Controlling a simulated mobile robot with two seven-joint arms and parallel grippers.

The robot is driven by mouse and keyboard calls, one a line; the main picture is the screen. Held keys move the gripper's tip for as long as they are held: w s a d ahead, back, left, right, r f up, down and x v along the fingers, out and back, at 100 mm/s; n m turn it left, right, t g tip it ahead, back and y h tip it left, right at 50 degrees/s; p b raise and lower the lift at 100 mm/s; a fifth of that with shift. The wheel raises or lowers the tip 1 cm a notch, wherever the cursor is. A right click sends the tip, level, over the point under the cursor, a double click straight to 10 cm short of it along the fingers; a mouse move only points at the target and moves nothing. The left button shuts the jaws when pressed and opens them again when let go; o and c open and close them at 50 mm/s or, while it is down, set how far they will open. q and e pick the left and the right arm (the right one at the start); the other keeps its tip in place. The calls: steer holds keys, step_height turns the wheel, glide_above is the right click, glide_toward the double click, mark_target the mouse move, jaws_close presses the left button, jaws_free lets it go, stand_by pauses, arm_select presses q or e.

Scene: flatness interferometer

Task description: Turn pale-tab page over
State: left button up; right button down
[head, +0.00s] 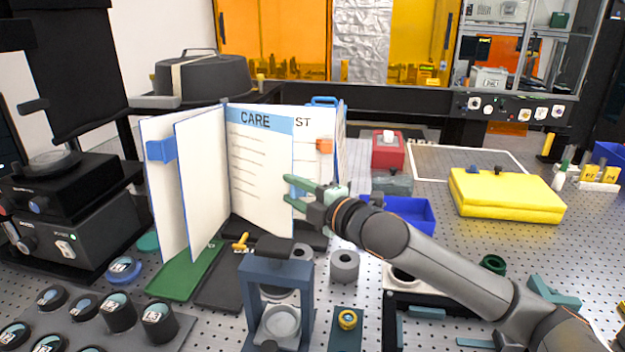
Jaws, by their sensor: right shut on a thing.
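A booklet of stiff white pages stands upright and fanned open on the bench. Its page headed "CARE" (258,165) has a light blue header band and faces me. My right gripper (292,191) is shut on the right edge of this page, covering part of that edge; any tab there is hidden. Behind it is another page (314,122) with "ST" showing and an orange tab (324,146). Two more leaves stand to the left, with a blue tab (161,150) on the outer one. My left gripper is not in view.
A blue-grey stand (250,310) and grey rings (344,266) are in front of the booklet. Labelled black cylinders (118,312) sit front left.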

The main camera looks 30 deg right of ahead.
steer(key=shift+s+a+r+p, duration=0.15)
steer(key=shift+a+p, duration=0.1)
steer(key=shift+a, duration=0.65)
steer(key=shift+s+a+r+p, duration=0.1)
steer(key=shift+a+p, duration=0.15)
steer(key=shift+a, duration=0.65)
steer(key=shift+c, duration=2.4)
jaws_free()
steer(key=shift+w, duration=0.15)
steer(key=shift+d+f, duration=0.1)
